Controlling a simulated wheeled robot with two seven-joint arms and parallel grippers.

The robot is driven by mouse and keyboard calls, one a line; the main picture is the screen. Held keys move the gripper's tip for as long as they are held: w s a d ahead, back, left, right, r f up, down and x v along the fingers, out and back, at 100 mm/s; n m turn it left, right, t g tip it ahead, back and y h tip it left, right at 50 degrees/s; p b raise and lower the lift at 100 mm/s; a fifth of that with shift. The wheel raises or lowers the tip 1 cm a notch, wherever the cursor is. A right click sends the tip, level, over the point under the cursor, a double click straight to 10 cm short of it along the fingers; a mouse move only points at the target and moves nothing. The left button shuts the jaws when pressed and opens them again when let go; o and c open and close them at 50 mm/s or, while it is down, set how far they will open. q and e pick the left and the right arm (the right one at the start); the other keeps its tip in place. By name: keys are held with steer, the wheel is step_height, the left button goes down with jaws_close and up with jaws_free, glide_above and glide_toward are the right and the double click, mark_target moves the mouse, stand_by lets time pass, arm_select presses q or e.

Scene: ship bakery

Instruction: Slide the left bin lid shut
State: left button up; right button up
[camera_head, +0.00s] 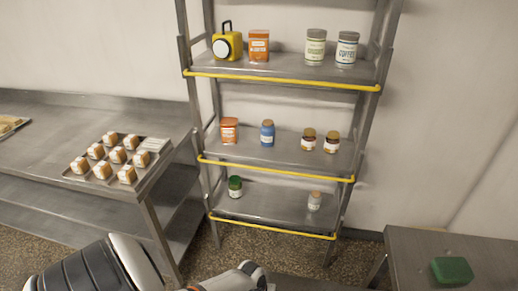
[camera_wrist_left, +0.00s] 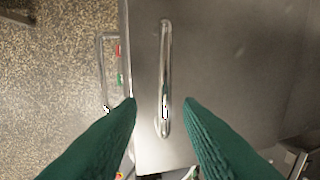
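In the left wrist view a flat grey metal lid (camera_wrist_left: 225,75) fills the upper middle and right. A long bright bar handle (camera_wrist_left: 165,60) runs up and down on it. My left gripper (camera_wrist_left: 160,103) has two dark green ribbed fingers, spread apart on either side of the handle's lower end. The fingers are open, with gaps to the handle; whether they are at its height I cannot tell. Below the lid's lower edge, a dark gap with small coloured bits shows, partly hidden by the fingers. The lid is not seen in the head view, and my right gripper is not in view.
A steel shelf rack (camera_head: 270,150) with jars and boxes stands ahead. A steel table (camera_head: 60,130) at left holds a tray (camera_head: 155,165) of packages. Another steel table (camera_head: 415,255) at right bears a green block (camera_head: 452,270). Speckled floor (camera_wrist_left: 60,70) lies left of the lid.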

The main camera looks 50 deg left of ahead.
arm_select(q)
step_height(320, 180, up, 10)
steer(key=s+a+p, duration=0.1)
steer(key=shift+s+a, duration=0.15)
steer(key=shift+a, duration=0.25)
steer(key=shift+f, duration=0.1)
steer(key=s+d+f+m+y+b, duration=0.1)
steer(key=s+d+f+m+b, duration=0.15)
steer(key=s+f, duration=0.8)
steer(key=s+d+f+m+y+b, duration=0.1)
steer(key=s+d+f+m+b, duration=0.15)
steer(key=s+f, duration=0.8)
steer(key=s+d+f+m+b, duration=0.1)
steer(key=s+d+f+m, duration=0.3)
steer(key=f, duration=0.4)
steer(key=shift+s, duration=0.9)
